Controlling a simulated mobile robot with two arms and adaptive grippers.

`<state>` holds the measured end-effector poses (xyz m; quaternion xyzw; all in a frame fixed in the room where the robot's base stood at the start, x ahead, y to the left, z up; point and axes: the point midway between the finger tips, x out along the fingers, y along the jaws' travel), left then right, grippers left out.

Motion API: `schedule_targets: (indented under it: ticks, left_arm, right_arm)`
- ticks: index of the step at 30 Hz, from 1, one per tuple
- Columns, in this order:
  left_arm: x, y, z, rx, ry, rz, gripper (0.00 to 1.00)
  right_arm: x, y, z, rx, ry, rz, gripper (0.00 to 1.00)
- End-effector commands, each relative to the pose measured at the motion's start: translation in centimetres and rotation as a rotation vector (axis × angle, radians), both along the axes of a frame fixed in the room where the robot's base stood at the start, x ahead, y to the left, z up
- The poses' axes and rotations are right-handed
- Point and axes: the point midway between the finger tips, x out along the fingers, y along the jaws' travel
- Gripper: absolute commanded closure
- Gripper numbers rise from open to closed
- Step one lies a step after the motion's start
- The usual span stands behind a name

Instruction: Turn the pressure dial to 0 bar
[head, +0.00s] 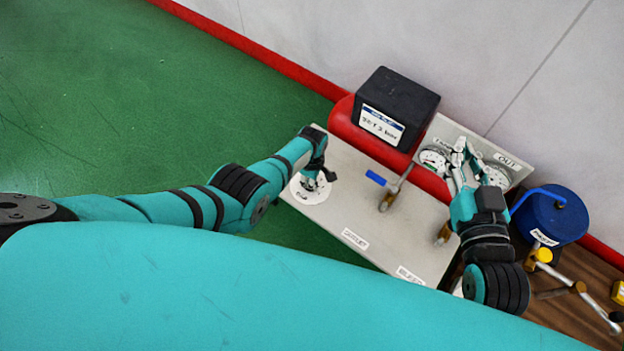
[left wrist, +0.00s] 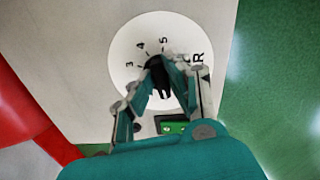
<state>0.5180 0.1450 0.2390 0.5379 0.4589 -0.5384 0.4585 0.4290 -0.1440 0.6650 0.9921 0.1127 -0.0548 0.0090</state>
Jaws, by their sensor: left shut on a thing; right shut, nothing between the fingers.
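The pressure dial is a white disc (head: 301,194) at the left end of a grey panel. In the left wrist view the disc (left wrist: 128,48) shows the numbers 3, 4 and 5 and part of a word ending in R. My left gripper (head: 313,183) is shut on the black knob (left wrist: 155,64) at the disc's middle. The fingers hide part of the scale, and I cannot tell which value the knob points to. My right gripper (head: 462,156) is shut and empty, in front of the gauge plate between two round gauges.
A black box (head: 408,98) labelled "SET 3 bar" stands behind the panel (head: 350,205). A small green display (left wrist: 172,127) lies beside the dial.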

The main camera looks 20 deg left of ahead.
Motion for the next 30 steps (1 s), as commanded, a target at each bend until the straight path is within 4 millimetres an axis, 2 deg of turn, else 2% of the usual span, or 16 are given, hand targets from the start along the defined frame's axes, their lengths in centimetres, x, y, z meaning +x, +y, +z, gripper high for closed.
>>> schedule_targets:
  ticks: [2, 3, 8, 20, 26, 30]
  left_arm:
    - [0.0, 0.1, 0.0, 0.002, 0.002, 0.003, 1.0]
    - [0.0, 0.1, 0.0, 0.002, 0.002, 0.003, 0.84]
    - [0.0, 0.1, 0.0, 0.001, 0.001, 0.002, 0.64]
    - [0.1, 0.0, 0.4, -0.001, -0.002, 0.0, 0.64]
    - [0.1, 0.0, 2.2, -0.002, -0.004, 0.0, 0.64]
    - [0.1, 0.0, 4.2, -0.001, -0.005, 0.001, 0.64]
  right_arm:
    - [0.0, 0.0, 0.0, 0.0, 0.0, 0.0, 1.0]
    - [0.0, 0.0, 0.0, 0.0, 0.001, 0.0, 1.0]
    - [0.0, 0.0, 0.0, 0.0, 0.001, 0.0, 1.0]
    - [0.0, 0.1, -0.1, 0.0, 0.002, 0.002, 1.0]
    - [0.0, 0.0, 0.0, 0.0, 0.001, 0.001, 1.0]
    - [0.0, 0.0, 0.0, 0.0, 0.001, 0.001, 1.0]
